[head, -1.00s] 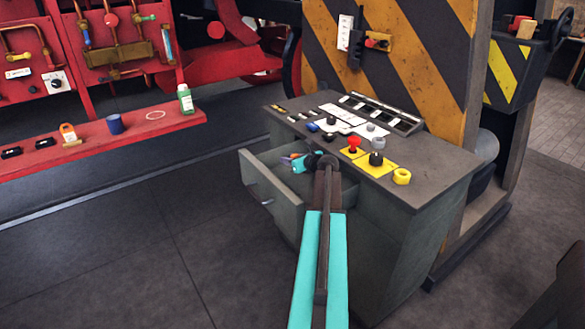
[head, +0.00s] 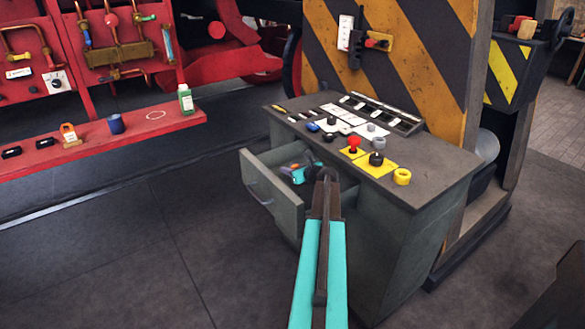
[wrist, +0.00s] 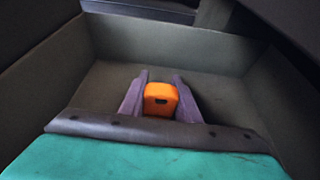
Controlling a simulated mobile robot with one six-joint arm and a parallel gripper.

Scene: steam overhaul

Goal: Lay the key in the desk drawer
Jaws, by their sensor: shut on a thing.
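The desk drawer (head: 270,198) is pulled open from the grey desk, and its walls also show around my gripper in the wrist view (wrist: 45,62). My gripper (head: 289,168) reaches down into the drawer. In the wrist view its two purple-grey fingers (wrist: 160,78) are shut on an orange block-like piece with a dark slot, which I take to be the key (wrist: 160,98). The rest of the key is hidden. I cannot tell whether it touches the drawer floor. The drawer floor around the fingers looks bare.
The desk top (head: 440,185) carries switches, a red knob (head: 353,143) and a yellow ring (head: 402,176), close beside my arm. The floor before the drawer is clear.

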